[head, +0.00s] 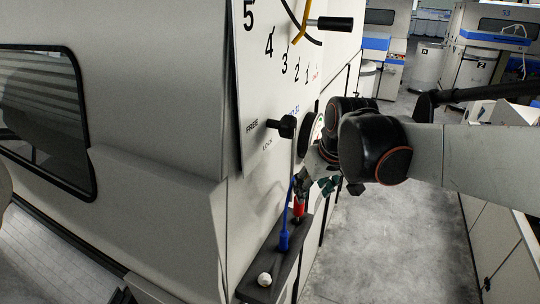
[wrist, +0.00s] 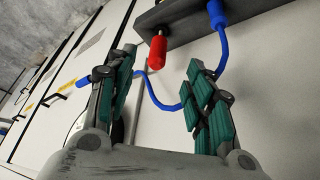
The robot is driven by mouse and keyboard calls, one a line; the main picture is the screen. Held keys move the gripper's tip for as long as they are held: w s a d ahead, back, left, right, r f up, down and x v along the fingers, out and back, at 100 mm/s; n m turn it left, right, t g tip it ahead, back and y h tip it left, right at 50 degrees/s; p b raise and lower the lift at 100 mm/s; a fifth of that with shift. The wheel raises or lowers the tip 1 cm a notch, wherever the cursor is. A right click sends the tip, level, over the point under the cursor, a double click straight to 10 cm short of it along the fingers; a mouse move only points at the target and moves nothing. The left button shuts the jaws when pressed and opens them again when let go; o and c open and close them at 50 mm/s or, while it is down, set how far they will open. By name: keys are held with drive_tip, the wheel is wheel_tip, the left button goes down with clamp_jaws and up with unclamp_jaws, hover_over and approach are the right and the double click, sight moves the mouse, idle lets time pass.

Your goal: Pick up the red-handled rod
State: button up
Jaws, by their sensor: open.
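The red-handled rod shows its red handle (head: 299,207) in the head view, at a dark bracket (head: 252,290) on the machine's side. In the wrist view the red handle (wrist: 157,53) hangs out from the bracket (wrist: 180,14), between and beyond my fingertips; the rest of the rod is not clearly seen. My gripper (head: 316,182) is close to the handle in the head view. In the wrist view my gripper (wrist: 162,60) is open, teal pads apart, with nothing held. I cannot tell whether a finger touches the handle.
A bent blue-handled rod (head: 284,235) stands beside the red handle; in the wrist view the blue rod (wrist: 151,93) crosses between my fingers. A white knob (head: 264,279) sits on the bracket. A black knob (head: 287,126) sticks out above. The grey aisle floor (head: 375,230) is clear.

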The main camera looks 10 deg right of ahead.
sight(298, 209)
drive_tip(key=shift+w+r+p+x, duration=0.15)
drive_tip(key=shift+w+p+x, duration=0.15)
drive_tip(key=shift+x, duration=1.8)
drive_tip(key=shift+w+r+p+x, duration=0.1)
drive_tip(key=shift+w+p+x, duration=0.2)
drive_tip(key=shift+x, duration=1.85)
drive_tip(key=shift+w+r+p+x, duration=0.15)
drive_tip(key=shift+w+p+x, duration=0.15)
drive_tip(key=shift+x, duration=1.8)
drive_tip(key=shift+a, duration=0.2)
drive_tip(key=c, duration=1.1)
